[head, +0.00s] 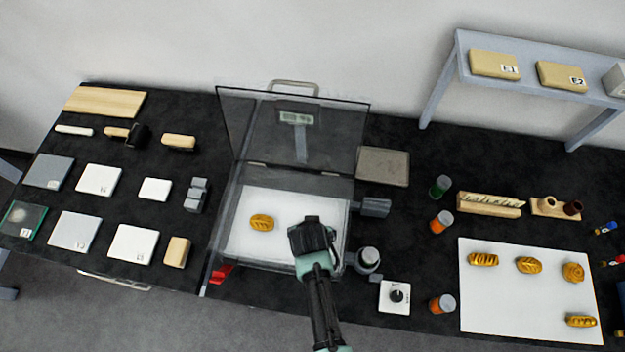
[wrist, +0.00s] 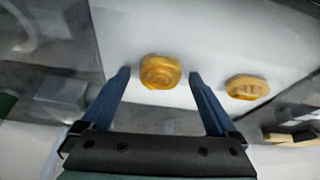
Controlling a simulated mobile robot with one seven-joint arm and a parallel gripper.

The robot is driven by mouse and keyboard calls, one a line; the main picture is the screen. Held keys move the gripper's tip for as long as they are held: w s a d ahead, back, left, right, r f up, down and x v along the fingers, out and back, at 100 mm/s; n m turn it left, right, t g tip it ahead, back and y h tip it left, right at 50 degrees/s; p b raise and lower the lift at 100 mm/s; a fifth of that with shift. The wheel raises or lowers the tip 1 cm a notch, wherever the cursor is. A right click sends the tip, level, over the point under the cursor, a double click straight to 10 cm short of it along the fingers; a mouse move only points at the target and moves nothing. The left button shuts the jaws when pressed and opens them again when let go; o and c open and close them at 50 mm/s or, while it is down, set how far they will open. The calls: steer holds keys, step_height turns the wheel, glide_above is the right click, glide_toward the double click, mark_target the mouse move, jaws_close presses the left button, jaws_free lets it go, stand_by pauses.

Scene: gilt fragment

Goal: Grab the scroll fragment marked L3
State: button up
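My gripper (head: 312,238) is over the white floor of the open lidded box. In the wrist view its two blue fingers (wrist: 160,75) are spread apart. A gold fragment with a swirl-like pattern (wrist: 160,71) lies on the white surface between and beyond the fingertips, not visibly gripped. A second gold fragment (wrist: 247,87) lies to its right. In the head view one gold fragment (head: 262,222) shows on the box floor left of my gripper; the other is apparently hidden behind the gripper. No L3 mark is readable, so I cannot tell which fragment bears it.
The box's transparent lid (head: 290,135) stands raised behind my gripper. Several gold fragments lie on a white mat (head: 490,310) at right. A dial (head: 396,296) and jars (head: 441,303) stand between. A raised shelf (head: 520,81) stands back right.

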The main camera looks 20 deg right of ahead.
steer(key=c, duration=1.3)
steer(key=shift+r, duration=0.1)
